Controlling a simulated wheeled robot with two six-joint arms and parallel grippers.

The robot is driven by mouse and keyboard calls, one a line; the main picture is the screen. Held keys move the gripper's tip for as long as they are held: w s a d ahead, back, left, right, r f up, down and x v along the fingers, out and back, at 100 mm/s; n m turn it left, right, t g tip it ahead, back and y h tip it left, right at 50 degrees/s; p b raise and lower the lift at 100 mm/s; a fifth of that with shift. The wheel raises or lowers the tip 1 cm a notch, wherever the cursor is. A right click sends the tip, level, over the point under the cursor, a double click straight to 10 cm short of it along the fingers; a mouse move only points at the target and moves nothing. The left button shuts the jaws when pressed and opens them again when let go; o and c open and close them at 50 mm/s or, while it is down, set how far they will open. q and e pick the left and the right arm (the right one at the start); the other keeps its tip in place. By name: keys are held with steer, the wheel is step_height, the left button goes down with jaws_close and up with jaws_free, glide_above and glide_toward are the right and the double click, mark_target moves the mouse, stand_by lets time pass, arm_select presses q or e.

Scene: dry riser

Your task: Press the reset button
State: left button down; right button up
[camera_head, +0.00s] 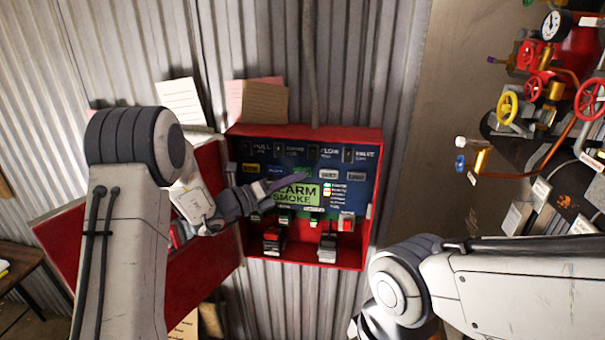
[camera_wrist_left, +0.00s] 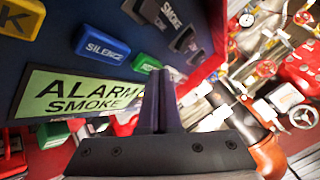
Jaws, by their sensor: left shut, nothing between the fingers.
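A red alarm panel (camera_head: 374,185) hangs on the corrugated wall, with a dark blue face and a green screen reading "ALARM SMOKE" (camera_head: 299,195). Above the screen is a row of coloured buttons. In the left wrist view, these are a yellow one (camera_wrist_left: 20,16), a blue "SILENCE" one (camera_wrist_left: 101,43) and a green one (camera_wrist_left: 146,63). No label reading "reset" is legible. My left gripper (camera_head: 283,176) is shut and empty. Its fingertips (camera_wrist_left: 159,73) are at the green button and partly cover it; contact cannot be told. My right gripper is not visible.
The panel's red door (camera_head: 205,255) stands open to the left, partly behind my left arm. Papers (camera_head: 258,101) are fixed above the panel. Pipes, yellow and red valve wheels (camera_head: 507,107) and a gauge (camera_head: 556,25) stand at right. Below the screen are several switches (camera_head: 327,245).

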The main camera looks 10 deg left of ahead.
arm_select(q)
steer(key=shift+w, duration=0.35)
stand_by(0.3)
steer(key=shift+s, duration=0.95)
steer(key=s, duration=0.5)
steer(key=shift+a+b, duration=0.1)
steer(key=shift+b, duration=0.25)
stand_by(0.4)
